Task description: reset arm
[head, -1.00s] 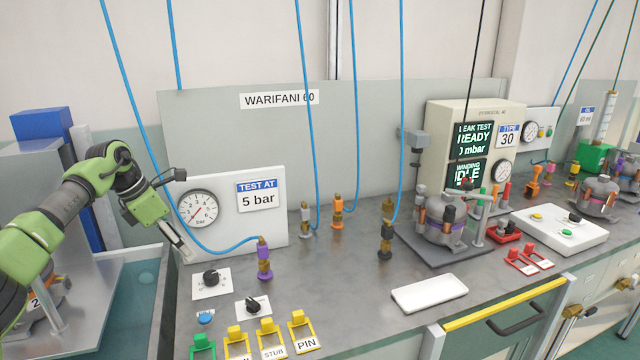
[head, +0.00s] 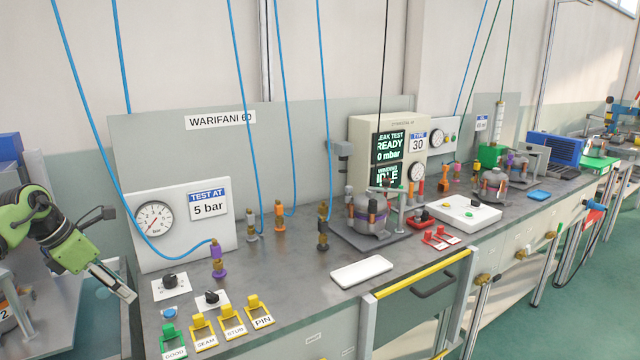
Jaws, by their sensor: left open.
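My left gripper (head: 118,282) is at the left in the head view, beyond the left end of the grey workbench (head: 300,285). It points down and to the right, and nothing shows between its fingers. It is apart from the gauge panel marked TEST AT 5 bar (head: 185,222). Its arm is green and dark grey and bent at the wrist. My right gripper is not in the picture.
A purple coupling (head: 218,262) on a blue hose and a black knob (head: 170,280) stand near the bench's left end. A compressor (head: 370,212) sits before the leak test box (head: 388,150). A white tray (head: 362,271) lies near the front edge.

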